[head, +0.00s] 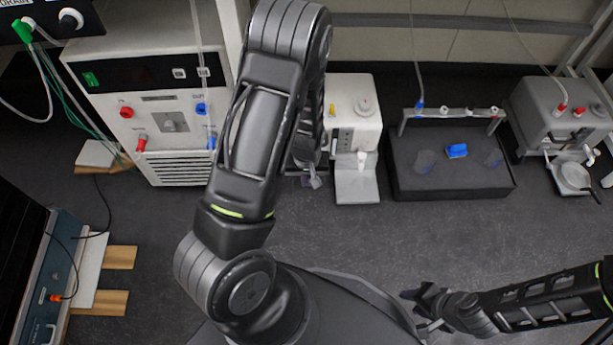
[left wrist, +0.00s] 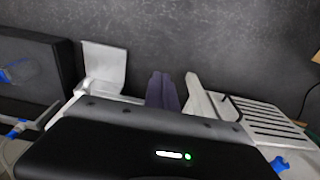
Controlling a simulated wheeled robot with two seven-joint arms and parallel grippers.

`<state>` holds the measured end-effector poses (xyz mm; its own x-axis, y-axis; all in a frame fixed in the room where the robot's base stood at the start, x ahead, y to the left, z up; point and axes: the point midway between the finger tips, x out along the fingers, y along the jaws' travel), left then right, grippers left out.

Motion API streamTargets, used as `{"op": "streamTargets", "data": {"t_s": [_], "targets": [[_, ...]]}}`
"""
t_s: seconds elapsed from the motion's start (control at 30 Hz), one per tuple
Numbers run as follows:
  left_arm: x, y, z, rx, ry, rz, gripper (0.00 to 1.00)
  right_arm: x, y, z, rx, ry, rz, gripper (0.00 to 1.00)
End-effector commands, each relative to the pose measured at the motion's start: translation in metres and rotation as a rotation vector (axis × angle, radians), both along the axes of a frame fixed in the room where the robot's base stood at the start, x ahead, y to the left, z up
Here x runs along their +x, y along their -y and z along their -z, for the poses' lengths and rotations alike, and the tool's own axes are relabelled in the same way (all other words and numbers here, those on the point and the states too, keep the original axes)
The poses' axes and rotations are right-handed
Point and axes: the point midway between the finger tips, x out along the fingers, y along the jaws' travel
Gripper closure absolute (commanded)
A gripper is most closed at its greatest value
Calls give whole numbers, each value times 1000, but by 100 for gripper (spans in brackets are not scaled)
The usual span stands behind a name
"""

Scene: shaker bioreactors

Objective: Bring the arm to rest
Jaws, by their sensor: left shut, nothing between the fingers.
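My left arm rises through the middle of the head view and reaches over the bench. Its gripper (head: 314,180) is mostly hidden behind the arm links, between the white vented box and the small white device. In the left wrist view the two fingers (left wrist: 164,92) are together with nothing between them. My right gripper (head: 424,302) is at the lower right of the head view, above the dark floor or bench surface. It is small and dark there, and I cannot tell whether its fingers are apart.
A white box with a vent (head: 162,110) stands left of my left arm. A small white device (head: 355,120) stands right of it. Farther right are a black tray (head: 415,187) with a blue item (head: 457,151) and a grey device (head: 545,115). The dark surface in front is clear.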

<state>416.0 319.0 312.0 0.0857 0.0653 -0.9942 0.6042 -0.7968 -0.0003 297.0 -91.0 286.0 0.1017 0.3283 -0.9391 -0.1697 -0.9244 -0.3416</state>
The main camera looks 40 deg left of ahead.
Motion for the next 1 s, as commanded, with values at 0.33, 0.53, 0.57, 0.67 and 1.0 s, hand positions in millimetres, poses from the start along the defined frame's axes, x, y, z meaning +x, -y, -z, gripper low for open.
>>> {"op": "streamTargets", "data": {"t_s": [0.33, 0.53, 0.57, 0.67, 1.0], "targets": [[0, 0, 0, 0, 0, 1, 100, 0, 0, 0, 0, 0, 0, 64], [8, 5, 1, 16, 50, 98, 100, 0, 0, 0, 0, 0, 0, 64], [7, 16, 3, 11, 63, 138, 100, 0, 0, 0, 0, 0, 0, 64], [-6, 58, 15, -30, 89, 256, 100, 0, 0, 0, 0, 0, 0, 64], [-93, 201, 27, -264, 111, 493, 100, 0, 0, 0, 0, 0, 0, 64]]}}
